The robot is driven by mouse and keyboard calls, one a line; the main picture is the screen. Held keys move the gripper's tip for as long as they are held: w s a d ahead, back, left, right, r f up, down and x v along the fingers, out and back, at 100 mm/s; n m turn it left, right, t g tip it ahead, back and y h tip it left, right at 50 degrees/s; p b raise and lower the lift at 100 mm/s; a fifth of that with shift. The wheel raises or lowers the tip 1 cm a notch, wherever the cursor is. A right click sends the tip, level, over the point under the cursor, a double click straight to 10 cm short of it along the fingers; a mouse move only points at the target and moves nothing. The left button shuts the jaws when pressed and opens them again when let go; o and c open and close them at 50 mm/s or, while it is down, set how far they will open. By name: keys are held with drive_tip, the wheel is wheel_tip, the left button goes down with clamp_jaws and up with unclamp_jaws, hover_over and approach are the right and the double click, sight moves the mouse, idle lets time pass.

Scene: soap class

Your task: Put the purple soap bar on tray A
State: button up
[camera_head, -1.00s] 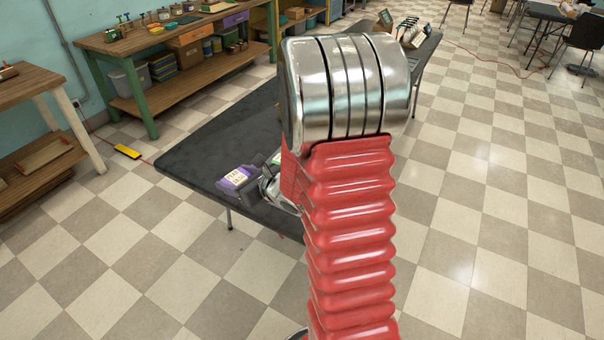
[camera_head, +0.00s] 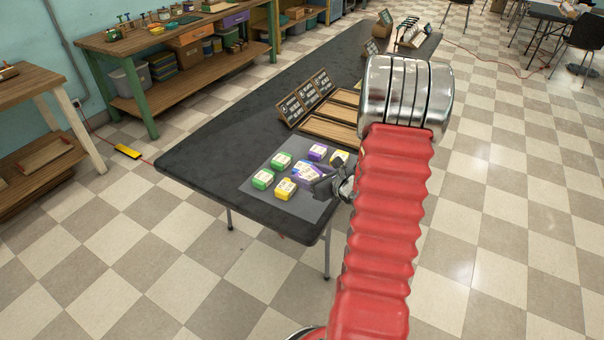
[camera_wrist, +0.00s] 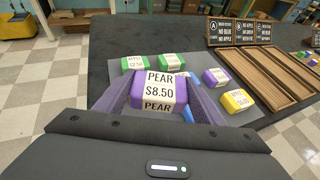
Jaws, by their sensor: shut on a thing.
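My gripper (camera_head: 318,186) is shut on a purple soap bar (camera_head: 307,178). In the wrist view the bar (camera_wrist: 152,92) sits between the two fingers (camera_wrist: 158,100), its label reading PEAR $8.50. It is over the grey mat (camera_wrist: 97,73); the height cannot be told exactly. A sign marked A (camera_wrist: 221,29) stands behind the left end of the row of wooden trays. The nearest tray (camera_head: 328,130), beside that end, seems to be tray A. It lies beyond the mat, and its visible part is empty. My arm hides the trays' right ends in the head view.
Green bars (camera_head: 263,178), a purple bar (camera_head: 318,152) and yellow bars (camera_head: 285,189) lie on the mat. A blue-purple thing (camera_wrist: 191,77) shows partly behind the held bar. The dark table (camera_head: 235,135) is clear left of the signs (camera_head: 307,94).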

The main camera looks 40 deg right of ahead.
drive_tip(key=shift+f, duration=0.1)
hover_over(308, 201)
drive_tip(key=shift+f, duration=2.8)
drive_tip(key=shift+f, duration=2.1)
drive_tip(key=o, duration=1.1)
drive_tip(key=shift+f, duration=0.1)
drive_tip(key=shift+o, duration=0.2)
